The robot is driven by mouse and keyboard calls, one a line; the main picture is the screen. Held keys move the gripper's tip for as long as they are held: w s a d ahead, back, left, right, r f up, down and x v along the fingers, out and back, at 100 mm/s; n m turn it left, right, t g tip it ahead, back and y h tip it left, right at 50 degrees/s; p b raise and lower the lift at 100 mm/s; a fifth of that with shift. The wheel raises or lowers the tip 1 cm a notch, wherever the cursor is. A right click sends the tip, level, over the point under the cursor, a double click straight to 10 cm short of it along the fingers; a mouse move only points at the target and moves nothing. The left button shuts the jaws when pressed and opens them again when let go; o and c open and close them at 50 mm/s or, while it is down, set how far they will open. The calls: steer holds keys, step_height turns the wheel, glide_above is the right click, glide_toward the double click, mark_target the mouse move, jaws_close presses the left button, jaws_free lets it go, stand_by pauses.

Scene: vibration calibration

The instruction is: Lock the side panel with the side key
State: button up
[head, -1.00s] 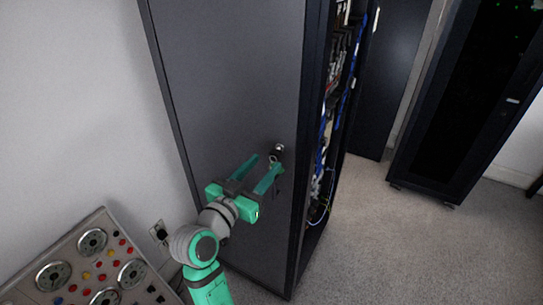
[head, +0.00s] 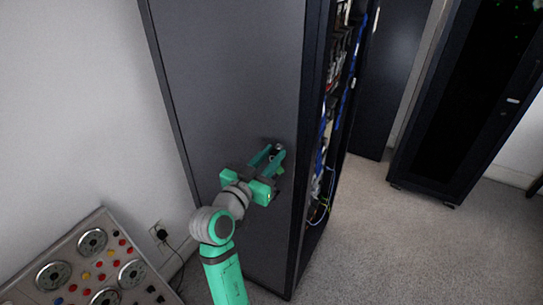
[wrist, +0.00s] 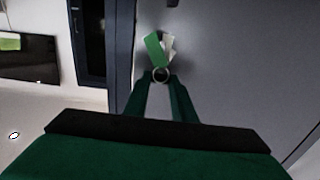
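The side panel (head: 235,75) is the dark grey side of a tall cabinet. The side key sits at a lock near the panel's right edge in the head view, mostly hidden by my fingers. In the wrist view I see its ring (wrist: 161,75) between my fingertips, with a green tag (wrist: 154,49) and a pale tag beyond it. My gripper (head: 272,154) reaches the lock, and its fingers are close together on both sides of the key. They appear to hold it; the contact itself is hard to see.
The cabinet's open front shows blue cables (head: 344,100) just right of the panel. A control console (head: 88,262) with dials stands at lower left, beside a wall socket (head: 158,231). Another dark cabinet (head: 470,110) stands at right. Carpet (head: 400,245) between them is clear.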

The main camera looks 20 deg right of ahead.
steer(key=shift+n, duration=0.3)
steer(key=n, duration=0.3)
steer(key=shift+n, duration=0.4)
steer(key=n, duration=0.9)
steer(key=shift+f, duration=0.15)
steer(key=shift+n, duration=2.2)
steer(key=shift+f, duration=0.1)
steer(key=o, duration=1.1)
steer(key=shift+c, duration=0.2)
steer(key=shift+f, duration=0.1)
